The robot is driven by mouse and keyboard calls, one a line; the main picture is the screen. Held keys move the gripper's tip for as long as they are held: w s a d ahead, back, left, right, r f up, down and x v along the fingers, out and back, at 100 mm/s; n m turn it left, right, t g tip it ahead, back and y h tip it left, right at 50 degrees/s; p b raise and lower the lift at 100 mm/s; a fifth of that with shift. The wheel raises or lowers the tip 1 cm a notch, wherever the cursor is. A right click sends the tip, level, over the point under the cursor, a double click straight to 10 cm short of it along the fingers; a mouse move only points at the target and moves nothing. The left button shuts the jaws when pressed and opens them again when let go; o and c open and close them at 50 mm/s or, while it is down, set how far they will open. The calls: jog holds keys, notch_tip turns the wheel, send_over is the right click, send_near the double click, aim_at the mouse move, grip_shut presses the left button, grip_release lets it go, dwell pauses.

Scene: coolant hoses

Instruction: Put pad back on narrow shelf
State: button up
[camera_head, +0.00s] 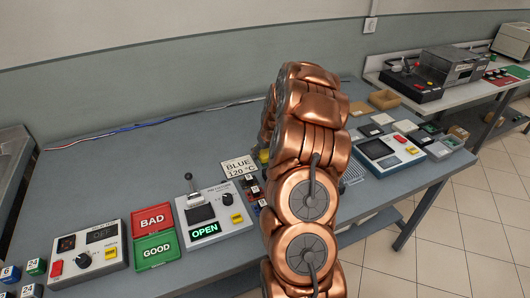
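My copper-coloured arm rises through the middle of the view and covers part of the bench. My gripper cannot be made out; the arm may hide it. No narrow shelf can be clearly identified.
A grey bench (110,165) holds a lever device reading OPEN (212,213), a control box (88,254), a red BAD tray (153,220) and a green GOOD tray (155,250). Floor (470,215) is clear at right.

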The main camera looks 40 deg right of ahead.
jog(key=shift+o, duration=0.7)
jog(key=shift+r, duration=0.2)
jog(key=b+v, duration=0.2)
jog(key=v, duration=1)
jog(key=shift+b, duration=0.3)
